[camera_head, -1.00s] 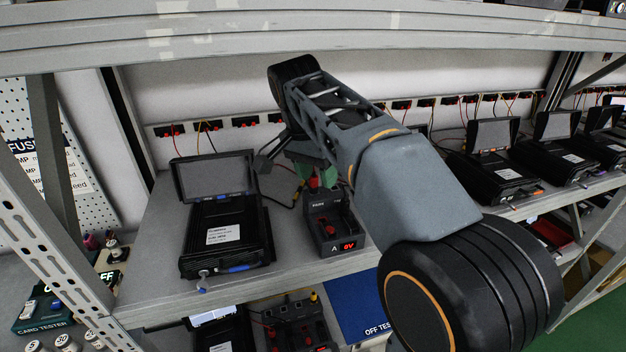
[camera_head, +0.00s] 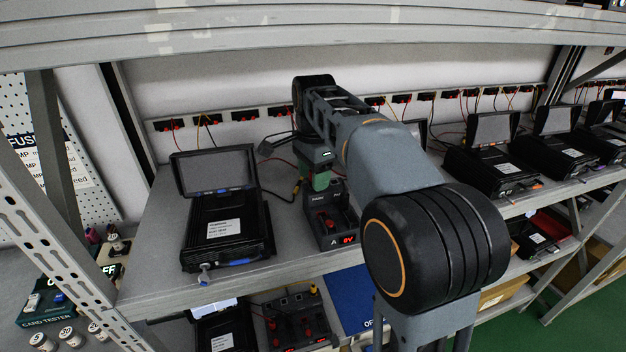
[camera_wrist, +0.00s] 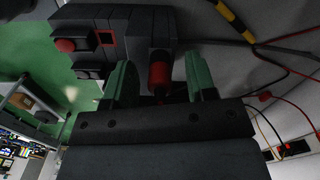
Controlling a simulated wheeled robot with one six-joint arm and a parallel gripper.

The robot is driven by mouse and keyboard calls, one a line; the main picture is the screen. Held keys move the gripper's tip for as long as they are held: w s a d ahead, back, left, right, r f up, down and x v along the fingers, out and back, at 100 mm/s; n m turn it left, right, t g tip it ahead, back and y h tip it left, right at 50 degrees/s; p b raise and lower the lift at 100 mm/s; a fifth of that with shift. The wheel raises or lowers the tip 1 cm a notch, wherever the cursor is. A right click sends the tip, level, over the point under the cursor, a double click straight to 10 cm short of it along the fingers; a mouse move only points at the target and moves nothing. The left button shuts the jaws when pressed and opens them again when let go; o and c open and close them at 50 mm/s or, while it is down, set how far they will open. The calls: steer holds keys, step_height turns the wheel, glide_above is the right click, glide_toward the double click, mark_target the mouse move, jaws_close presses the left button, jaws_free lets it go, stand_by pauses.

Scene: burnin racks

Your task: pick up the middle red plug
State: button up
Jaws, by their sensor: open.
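A dark power box (camera_head: 342,226) with a lit red display stands on the shelf, right of a black case. A red plug (camera_head: 325,222) shows on its top in the head view. My gripper (camera_head: 320,182) hangs at the back of this box, its green fingers partly hidden by the wrist. In the wrist view my gripper (camera_wrist: 160,68) is open, with a red plug (camera_wrist: 159,75) between its two green fingers; I cannot tell whether they touch it. Another red knob or plug (camera_wrist: 65,45) sits farther left on the box. I cannot tell surely which plug is the middle one.
The black case with a raised screen (camera_head: 226,225) stands left of the box. Cables (camera_head: 290,190) lie behind it, and one with a yellow band (camera_wrist: 235,18) runs near the fingers. Red sockets line the back wall. A shelf beam crosses above.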

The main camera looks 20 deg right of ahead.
steer(key=shift+f, duration=0.15)
steer(key=shift+c, duration=0.3)
steer(key=c, duration=0.8)
steer(key=shift+r, duration=0.35)
step_height(320, 180, up, 3)
steer(key=shift+s, duration=0.15)
steer(key=shift+s+f+b, duration=0.1)
steer(key=shift+s+b, duration=2.25)
steer(key=shift+s, duration=6.5)
